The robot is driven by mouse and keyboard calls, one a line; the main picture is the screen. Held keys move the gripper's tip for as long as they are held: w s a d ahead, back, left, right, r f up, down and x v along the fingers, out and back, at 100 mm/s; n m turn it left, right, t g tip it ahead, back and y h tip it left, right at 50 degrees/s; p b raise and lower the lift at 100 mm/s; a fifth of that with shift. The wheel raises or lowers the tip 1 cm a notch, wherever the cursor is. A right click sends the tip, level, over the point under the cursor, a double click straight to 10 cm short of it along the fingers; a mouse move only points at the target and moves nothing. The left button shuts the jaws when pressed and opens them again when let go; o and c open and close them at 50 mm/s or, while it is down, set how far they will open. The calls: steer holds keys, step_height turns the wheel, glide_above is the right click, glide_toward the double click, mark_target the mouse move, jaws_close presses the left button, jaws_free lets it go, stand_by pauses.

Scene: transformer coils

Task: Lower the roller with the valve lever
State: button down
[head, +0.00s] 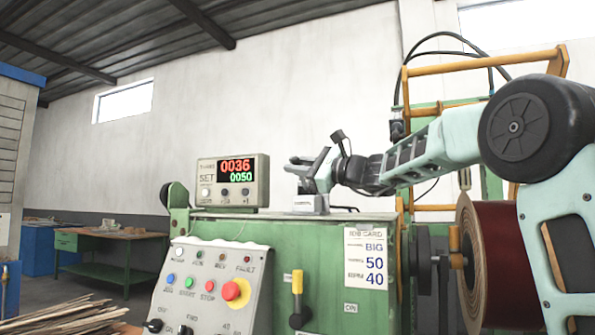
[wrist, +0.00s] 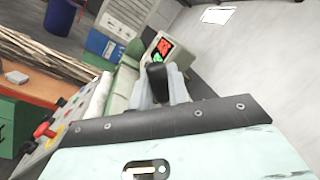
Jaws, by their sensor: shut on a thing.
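My gripper (head: 300,170) is shut above the top of the green machine cabinet, near a small grey valve block (head: 309,204). In the wrist view, a black lever knob (wrist: 157,82) stands between the grey fingers, and the fingers close on it. The lever's lower part is hidden. A black round part, possibly the roller (head: 178,195), sits at the cabinet's left end; I cannot tell for sure that it is the roller.
A counter box (head: 233,182) reads 0036 over SET 0050, left of my gripper. A control panel (head: 207,285), yellow-handled lever (head: 297,282) and job card (head: 366,258) are on the front. A dark red coil (head: 508,262) is at right. Open air lies above the cabinet.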

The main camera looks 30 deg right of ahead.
steer(key=shift+f, duration=0.15)
steer(key=c, duration=1.4)
jaws_free()
steer(key=shift+s, duration=0.1)
steer(key=b+v, duration=0.2)
steer(key=v, duration=1.5)
steer(key=shift+s+d, duration=0.1)
